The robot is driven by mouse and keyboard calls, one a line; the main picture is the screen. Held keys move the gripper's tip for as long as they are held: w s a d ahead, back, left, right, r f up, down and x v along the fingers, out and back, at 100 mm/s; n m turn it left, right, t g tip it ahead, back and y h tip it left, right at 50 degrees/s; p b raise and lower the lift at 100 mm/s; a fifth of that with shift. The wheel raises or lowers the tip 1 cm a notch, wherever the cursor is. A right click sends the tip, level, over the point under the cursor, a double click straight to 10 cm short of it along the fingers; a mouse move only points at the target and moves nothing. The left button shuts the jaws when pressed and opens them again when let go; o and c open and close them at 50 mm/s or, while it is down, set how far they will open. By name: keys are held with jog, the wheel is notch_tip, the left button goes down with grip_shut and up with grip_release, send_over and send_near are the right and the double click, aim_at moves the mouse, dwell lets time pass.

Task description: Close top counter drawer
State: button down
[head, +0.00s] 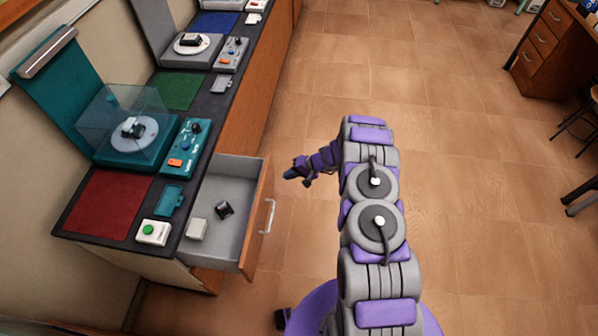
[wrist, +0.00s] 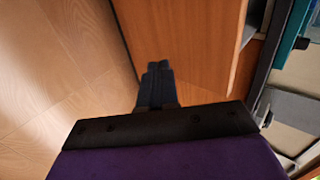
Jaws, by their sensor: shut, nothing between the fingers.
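The top counter drawer (head: 228,187) is pulled open from the counter at the left in the head view. Its wooden front (head: 256,222) carries a pale curved handle (head: 269,216). A white block and a small dark object lie inside it. My gripper (head: 290,174) is to the right of the drawer front, near its far end, with a small gap in the head view. In the wrist view my gripper (wrist: 157,68) has its fingers together, with nothing between them, beside a wooden panel (wrist: 185,40). Whether the fingers touch this panel I cannot tell.
The dark countertop (head: 150,205) holds a teal device under a clear cover (head: 120,120), a red mat (head: 105,205) and a white box with a green button (head: 153,232). Open tiled floor (head: 460,190) lies to the right. A wooden desk (head: 545,45) stands at far right.

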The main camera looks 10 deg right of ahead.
aim_at(270, 177)
jog(key=a, duration=0.1)
jog(key=w+a, duration=0.1)
jog(key=a, duration=0.1)
jog(key=a+f, duration=0.1)
jog(key=a, duration=0.1)
jog(key=shift+w+b, duration=0.4)
